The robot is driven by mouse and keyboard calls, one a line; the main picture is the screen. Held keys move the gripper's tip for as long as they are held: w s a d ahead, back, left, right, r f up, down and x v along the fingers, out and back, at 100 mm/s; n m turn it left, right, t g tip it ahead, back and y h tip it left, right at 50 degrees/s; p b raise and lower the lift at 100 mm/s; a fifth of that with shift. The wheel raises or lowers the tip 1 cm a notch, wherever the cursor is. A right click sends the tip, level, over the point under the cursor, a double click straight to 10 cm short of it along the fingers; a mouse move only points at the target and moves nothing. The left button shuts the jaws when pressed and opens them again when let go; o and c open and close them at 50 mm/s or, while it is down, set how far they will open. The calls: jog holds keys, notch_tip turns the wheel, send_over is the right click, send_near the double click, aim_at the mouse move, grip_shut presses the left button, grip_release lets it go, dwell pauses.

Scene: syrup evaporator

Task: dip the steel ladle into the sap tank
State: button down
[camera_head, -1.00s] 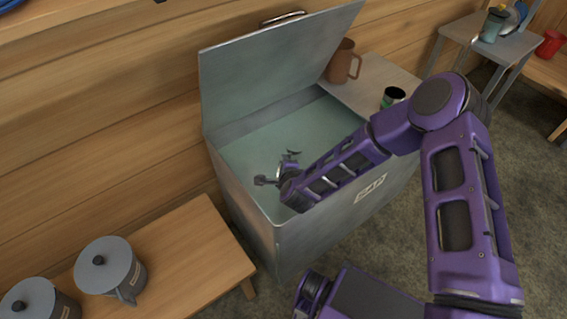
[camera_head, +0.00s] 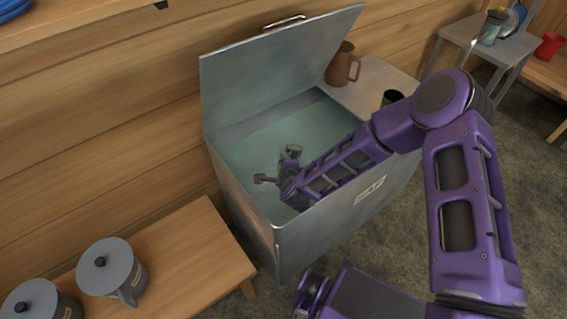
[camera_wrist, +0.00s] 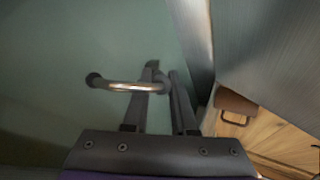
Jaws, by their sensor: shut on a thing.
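The sap tank (camera_head: 345,218) is a grey metal box with its lid (camera_head: 275,75) tilted up at the back. Pale green liquid (camera_head: 255,150) fills its opening. My gripper (camera_head: 279,168) reaches over the front rim and is inside the opening, close to the liquid. In the wrist view my gripper (camera_wrist: 163,76) is shut on the steel ladle (camera_wrist: 125,86), of which a short curved metal part shows against the liquid. The ladle's bowl cannot be made out in either view, so I cannot tell how deep it is.
A brown mug (camera_head: 342,66) and a dark cup (camera_head: 392,97) stand on a surface right of the tank. Two lidded grey pots (camera_head: 108,268) (camera_head: 36,302) stand on a wooden bench (camera_head: 195,250) at the lower left. The raised lid bounds the tank's back.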

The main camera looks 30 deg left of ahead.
jog(key=shift+r+p, duration=1.15)
jog(key=shift+r, duration=1.8)
notch_tip(320, 180, up, 16)
jog(key=shift+r, duration=0.1)
